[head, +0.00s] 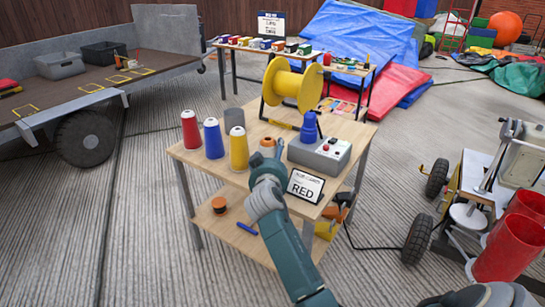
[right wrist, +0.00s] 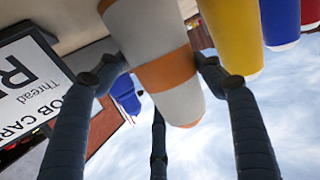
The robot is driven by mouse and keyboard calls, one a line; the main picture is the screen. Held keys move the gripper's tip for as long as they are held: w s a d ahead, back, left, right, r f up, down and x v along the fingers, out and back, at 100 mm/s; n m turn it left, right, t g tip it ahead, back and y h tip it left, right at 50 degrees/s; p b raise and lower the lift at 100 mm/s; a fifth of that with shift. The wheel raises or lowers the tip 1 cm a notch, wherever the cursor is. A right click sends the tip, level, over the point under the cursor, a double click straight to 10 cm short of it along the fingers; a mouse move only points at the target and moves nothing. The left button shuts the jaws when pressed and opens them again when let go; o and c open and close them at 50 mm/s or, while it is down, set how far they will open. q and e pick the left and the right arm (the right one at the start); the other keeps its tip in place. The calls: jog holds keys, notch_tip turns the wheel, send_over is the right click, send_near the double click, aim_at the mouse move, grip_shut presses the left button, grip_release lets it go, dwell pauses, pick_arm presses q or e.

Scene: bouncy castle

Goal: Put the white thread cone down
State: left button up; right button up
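The white thread cone (right wrist: 172,65) has an orange band and fills the middle of the right wrist view, with its wide end toward the table. My right gripper (right wrist: 165,70) has its fingers closed against both sides of the cone near the band. In the head view my right gripper (head: 268,158) is over the front of the wooden table (head: 205,160), and only the cone's orange and pale tip (head: 267,143) shows. Whether the cone's base touches the tabletop is hidden. My left gripper is not in view.
Yellow (head: 239,148), blue (head: 213,138) and red (head: 190,130) cones stand left of my gripper, a grey cone (head: 234,117) behind. A grey winder box (head: 320,152) and a RED job card (head: 305,186) are close on the right. A yellow spool (head: 292,85) stands behind.

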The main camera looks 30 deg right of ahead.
jog(key=shift+o, duration=1)
jog(key=shift+r, duration=0.1)
jog(key=v, duration=0.2)
jog(key=shift+s+a+r+p, duration=0.1)
jog(key=shift+s+a+p, duration=0.15)
jog(key=shift+s+p, duration=0.1)
jog(key=v, duration=0.9)
jog(key=s+a+f+n+g+y+p, duration=0.1)
jog(key=s+a+f+n+g+y, duration=0.2)
jog(key=s+f, duration=0.55)
jog(key=s+a+f+n+g+y, duration=0.1)
jog(key=s+a+f+n+y, duration=0.25)
jog(key=f, duration=0.75)
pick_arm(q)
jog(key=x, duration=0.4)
pick_arm(e)
jog(key=s+a+f+n+g+y, duration=0.1)
jog(key=s+a+f, duration=0.3)
jog(key=s, duration=0.5)
jog(key=s+a+f+n+g+y, duration=0.1)
jog(key=s+a+f+g, duration=0.3)
jog(key=s, duration=0.6)
jog(key=shift+a+f+y, duration=0.25)
jog(key=shift+a+y, duration=0.5)
jog(key=shift+a, duration=0.15)
